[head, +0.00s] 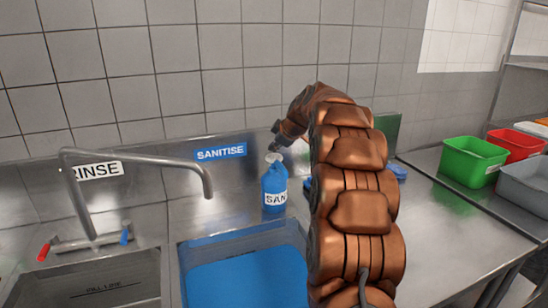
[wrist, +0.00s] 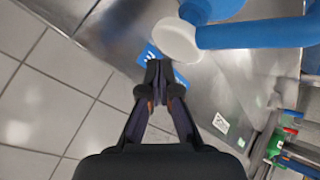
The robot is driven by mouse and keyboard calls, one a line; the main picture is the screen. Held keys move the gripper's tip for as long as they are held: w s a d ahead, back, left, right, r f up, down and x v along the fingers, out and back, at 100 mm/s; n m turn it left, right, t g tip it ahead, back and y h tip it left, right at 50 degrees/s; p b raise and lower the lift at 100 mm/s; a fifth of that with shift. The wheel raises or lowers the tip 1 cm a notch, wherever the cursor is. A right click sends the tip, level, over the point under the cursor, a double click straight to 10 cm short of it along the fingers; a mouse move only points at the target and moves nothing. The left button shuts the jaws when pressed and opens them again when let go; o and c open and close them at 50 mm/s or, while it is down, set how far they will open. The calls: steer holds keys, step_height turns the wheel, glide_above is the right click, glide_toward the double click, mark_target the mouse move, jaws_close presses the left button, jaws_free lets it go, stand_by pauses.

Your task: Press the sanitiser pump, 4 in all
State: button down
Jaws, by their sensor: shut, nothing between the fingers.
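The sanitiser bottle (head: 274,186) is blue with a white label and stands upright on the steel counter behind the blue-filled sink. Its pale pump top (head: 274,158) shows at the bottle's head. My gripper (head: 275,144) is just above the pump top; I cannot tell from this view whether they touch. In the wrist view my gripper (wrist: 159,82) has its fingertips together with nothing between them.
A sink with blue liquid (head: 245,278) lies in front of the bottle. A SANITISE sign (head: 221,152) is on the backsplash. Green (head: 472,160), red (head: 515,146) and grey (head: 525,182) tubs stand at right.

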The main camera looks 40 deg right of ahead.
mark_target(273, 156)
steer(key=shift+f+b, duration=1.5)
steer(key=shift+b, duration=0.45)
stand_by(1.7)
steer(key=shift+r, duration=1.45)
steer(key=shift+r+p, duration=0.1)
steer(key=shift+p, duration=0.2)
steer(key=shift+r+p, duration=0.45)
steer(key=shift+r, duration=2.05)
